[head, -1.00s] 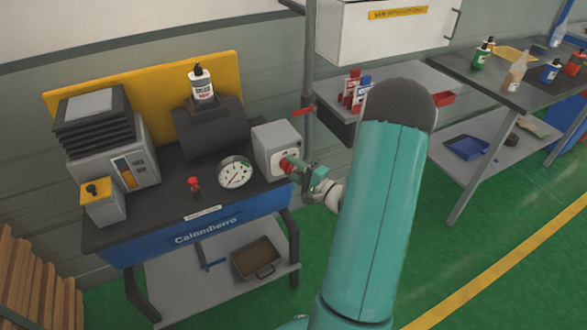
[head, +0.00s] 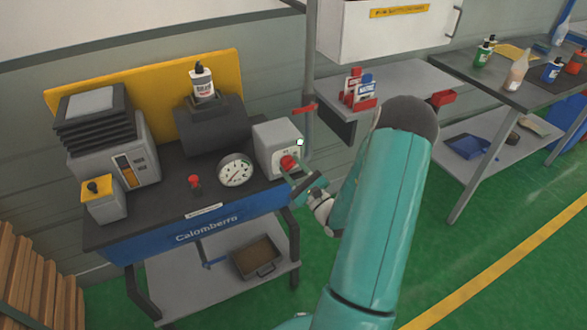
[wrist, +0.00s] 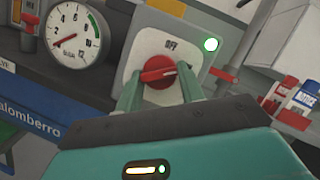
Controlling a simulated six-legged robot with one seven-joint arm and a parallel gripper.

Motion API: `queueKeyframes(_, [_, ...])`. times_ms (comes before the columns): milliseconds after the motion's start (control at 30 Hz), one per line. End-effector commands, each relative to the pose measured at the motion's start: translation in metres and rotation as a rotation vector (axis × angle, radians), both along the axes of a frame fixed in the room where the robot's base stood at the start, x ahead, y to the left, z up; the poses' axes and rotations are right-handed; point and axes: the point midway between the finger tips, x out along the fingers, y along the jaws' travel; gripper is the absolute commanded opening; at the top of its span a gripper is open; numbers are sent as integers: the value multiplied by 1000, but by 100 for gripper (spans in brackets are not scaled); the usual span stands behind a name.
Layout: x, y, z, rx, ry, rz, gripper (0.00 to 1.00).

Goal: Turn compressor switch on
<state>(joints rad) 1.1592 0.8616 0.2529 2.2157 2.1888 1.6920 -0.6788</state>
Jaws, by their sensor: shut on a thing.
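The compressor switch is a red rotary knob (wrist: 158,72) on a pale plate marked OFF. It is on the front of a grey box (head: 277,140), and the knob (head: 288,162) also shows in the head view. In the wrist view the knob's ridge lies nearly crosswise, below the OFF mark. My gripper (wrist: 159,80) has one finger on each side of the knob and is shut on it. In the head view my gripper (head: 300,181) reaches the box from the right. A green light (wrist: 211,44) glows at the plate's upper right.
A round gauge (head: 235,171) and a small red-topped valve (head: 194,184) stand left of the box on the dark bench top (head: 150,216). A vertical post (head: 309,80) rises just behind the box. Green floor (head: 460,270) is clear at the right.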

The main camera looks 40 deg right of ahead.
Motion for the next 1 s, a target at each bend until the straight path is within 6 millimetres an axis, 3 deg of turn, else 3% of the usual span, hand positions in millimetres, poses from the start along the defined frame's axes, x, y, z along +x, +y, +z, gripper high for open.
queueKeyframes(700, [0, 1, 0, 83, -24, 0, 16])
queueKeyframes(733, [0, 1, 0, 83, -24, 0, 44])
queueKeyframes(800, [0, 1, 0, 83, -24, 0, 58])
queueKeyframes(1000, [0, 1, 0, 82, -24, 0, 60])
